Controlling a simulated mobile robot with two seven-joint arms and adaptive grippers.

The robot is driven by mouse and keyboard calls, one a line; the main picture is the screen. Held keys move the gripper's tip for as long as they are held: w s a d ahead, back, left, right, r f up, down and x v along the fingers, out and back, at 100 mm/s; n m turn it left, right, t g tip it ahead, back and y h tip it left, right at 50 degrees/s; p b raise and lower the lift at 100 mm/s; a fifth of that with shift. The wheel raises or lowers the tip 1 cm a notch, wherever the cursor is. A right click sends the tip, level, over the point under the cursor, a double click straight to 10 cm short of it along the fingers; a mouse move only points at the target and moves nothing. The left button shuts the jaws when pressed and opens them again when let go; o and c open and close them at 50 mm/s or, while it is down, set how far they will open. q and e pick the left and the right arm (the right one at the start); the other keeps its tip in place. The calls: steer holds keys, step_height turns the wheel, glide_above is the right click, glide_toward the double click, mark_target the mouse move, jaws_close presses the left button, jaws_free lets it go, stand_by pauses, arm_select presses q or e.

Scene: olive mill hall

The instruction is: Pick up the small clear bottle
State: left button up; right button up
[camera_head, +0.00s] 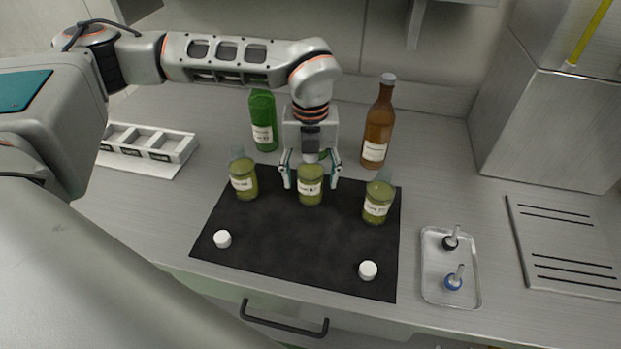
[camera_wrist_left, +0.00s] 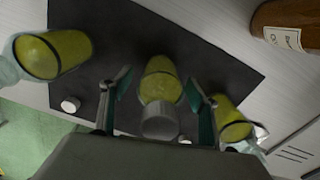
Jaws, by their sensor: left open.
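Three small clear bottles with yellow-green contents and white labels stand on a black mat (camera_head: 290,250): a left one (camera_head: 244,186), a middle one (camera_head: 311,196) and a right one (camera_head: 377,208). My left gripper (camera_head: 311,184) points down over the middle bottle, open, one finger on each side. In the left wrist view the middle bottle (camera_wrist_left: 161,82) stands between the spread fingers (camera_wrist_left: 159,88), its greyish top towards me; contact does not show. The outer two have pale translucent tops. My right gripper is not in view.
Two white caps (camera_head: 222,239) (camera_head: 368,270) lie at the mat's front. Behind stand a green bottle (camera_head: 263,122) and a brown bottle (camera_head: 378,128). A white rack (camera_head: 171,160) is left; a metal tray (camera_head: 433,289) with two small handled items is right.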

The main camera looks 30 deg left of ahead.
arm_select(q)
steer(key=c, duration=1.5)
steer(key=shift+r, duration=0.1)
